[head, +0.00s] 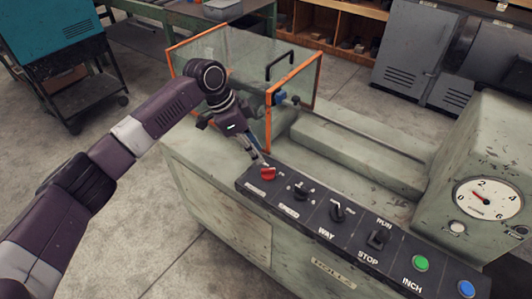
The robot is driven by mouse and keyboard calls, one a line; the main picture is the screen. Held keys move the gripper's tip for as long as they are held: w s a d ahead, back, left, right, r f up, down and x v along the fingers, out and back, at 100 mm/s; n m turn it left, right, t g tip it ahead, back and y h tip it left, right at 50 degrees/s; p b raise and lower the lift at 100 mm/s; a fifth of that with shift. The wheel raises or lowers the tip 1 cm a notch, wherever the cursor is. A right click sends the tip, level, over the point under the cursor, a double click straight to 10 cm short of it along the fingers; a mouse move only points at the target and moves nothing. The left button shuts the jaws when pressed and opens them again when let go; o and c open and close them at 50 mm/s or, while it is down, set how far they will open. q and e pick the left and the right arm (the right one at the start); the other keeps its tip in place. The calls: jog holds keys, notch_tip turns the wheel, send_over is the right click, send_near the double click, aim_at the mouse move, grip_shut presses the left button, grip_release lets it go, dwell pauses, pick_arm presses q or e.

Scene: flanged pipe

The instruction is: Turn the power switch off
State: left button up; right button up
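A red rotary knob (267,173) sits at the left end of the dark control panel (319,208) on the machine's front edge. Its label is too small to read for sure; I take it to be the power switch. My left gripper (261,161) reaches down from the upper left with its fingertips right at the back of the red knob. I cannot tell whether they touch or grip it. The tips partly hide the panel behind the knob. My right gripper is out of view.
Along the panel are black knobs marked SPEED (301,192) and WAY (338,212), a RUN/STOP switch (378,237), a green button (421,263) and a blue button (466,288). An orange-framed clear guard (293,88) stands behind. A dial gauge (487,199) is at right.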

aim_at(268, 169)
pick_arm(q)
jog(key=x, duration=0.3)
jog(key=p+x, duration=0.1)
jog(key=shift+s+d+f, duration=0.1)
jog(key=shift+s+d, duration=0.1)
jog(key=shift+s, duration=0.2)
jog(key=shift+x, duration=1.2)
jog(key=shift+w+f, duration=0.25)
jog(key=shift+f, duration=0.1)
jog(key=c, duration=0.6)
grip_shut()
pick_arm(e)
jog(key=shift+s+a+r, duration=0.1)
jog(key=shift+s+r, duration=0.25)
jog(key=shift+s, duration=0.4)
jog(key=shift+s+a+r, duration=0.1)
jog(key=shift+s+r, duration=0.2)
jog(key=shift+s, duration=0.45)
